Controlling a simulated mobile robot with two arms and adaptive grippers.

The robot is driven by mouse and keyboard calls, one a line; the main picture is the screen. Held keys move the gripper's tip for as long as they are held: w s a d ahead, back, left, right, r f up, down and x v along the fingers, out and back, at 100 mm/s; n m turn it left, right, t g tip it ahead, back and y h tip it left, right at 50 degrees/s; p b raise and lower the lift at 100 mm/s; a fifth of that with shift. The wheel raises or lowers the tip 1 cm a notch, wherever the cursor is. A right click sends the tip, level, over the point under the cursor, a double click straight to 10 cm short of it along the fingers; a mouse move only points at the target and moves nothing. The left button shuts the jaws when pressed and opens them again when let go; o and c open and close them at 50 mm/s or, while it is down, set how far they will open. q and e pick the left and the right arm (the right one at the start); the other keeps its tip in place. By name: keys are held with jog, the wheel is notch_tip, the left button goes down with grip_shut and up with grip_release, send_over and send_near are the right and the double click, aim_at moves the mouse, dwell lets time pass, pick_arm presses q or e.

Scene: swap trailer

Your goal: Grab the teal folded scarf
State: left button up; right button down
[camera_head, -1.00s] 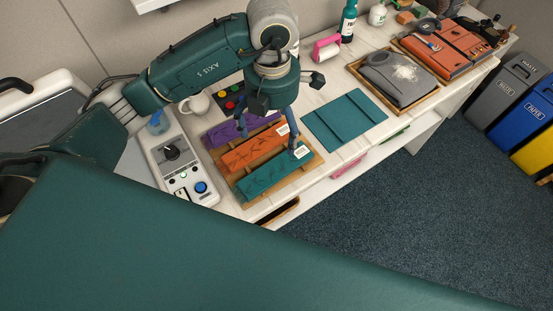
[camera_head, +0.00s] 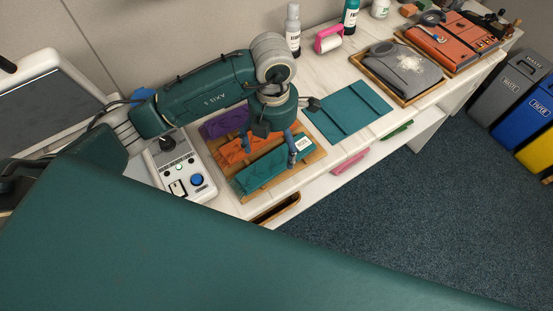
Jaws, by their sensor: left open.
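The teal folded scarf (camera_head: 258,174) lies at the front of a wooden tray (camera_head: 314,158), with a white tag at its right end. An orange folded scarf (camera_head: 230,153) lies behind it, and a purple one (camera_head: 222,124) at the back. My left gripper (camera_head: 269,153) is open and points down over the tray. One finger is by the orange scarf; the other is over the teal scarf's right part near the tag. I cannot tell whether either finger touches cloth. The wrist hides parts of the orange and purple scarves. My right gripper is not in view.
A flat teal folded cloth or mat (camera_head: 350,110) lies right of the tray. A control box (camera_head: 178,166) with a blue button stands left. Bins stand beyond.

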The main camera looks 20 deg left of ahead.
aim_at(274, 157)
pick_arm(q)
notch_tip(274, 157, down, 4)
jog(key=shift+f+p, duration=0.2)
jog(key=shift+p, duration=1)
jog(key=shift+f, duration=0.35)
jog(key=shift+w, duration=0.1)
jog(key=c, duration=1.3)
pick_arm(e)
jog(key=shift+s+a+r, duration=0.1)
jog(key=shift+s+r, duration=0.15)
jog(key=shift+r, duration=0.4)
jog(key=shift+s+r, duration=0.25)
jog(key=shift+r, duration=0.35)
